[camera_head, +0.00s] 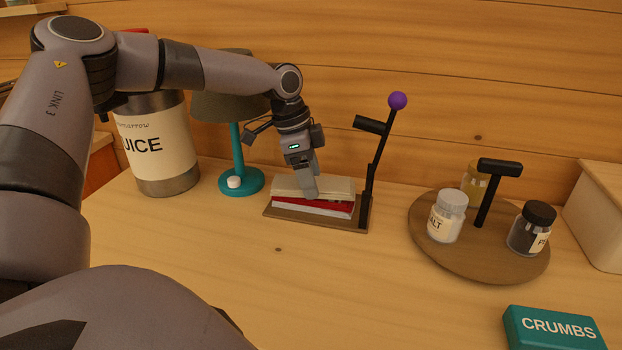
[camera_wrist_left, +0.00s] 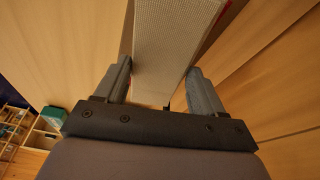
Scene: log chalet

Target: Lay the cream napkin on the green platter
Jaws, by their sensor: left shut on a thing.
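The cream napkin (camera_head: 335,186) is a folded block on top of red and white layers in a brown holder (camera_head: 280,212). My left gripper (camera_head: 307,192) reaches down onto it from above. In the left wrist view the napkin (camera_wrist_left: 173,40) lies between the two fingers of my left gripper (camera_wrist_left: 160,75), which is shut on it. I cannot tell whether the napkin is clear of the layers below. No green platter shows in either view. My right gripper is not in view.
The holder's black upright arm with a purple ball (camera_head: 397,100) stands right beside the gripper. A teal lamp (camera_head: 238,150) and juice canister (camera_head: 160,150) stand left. A round wooden tray (camera_head: 470,265) with jars is right, near a teal crumbs box (camera_head: 555,328). The front middle is clear.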

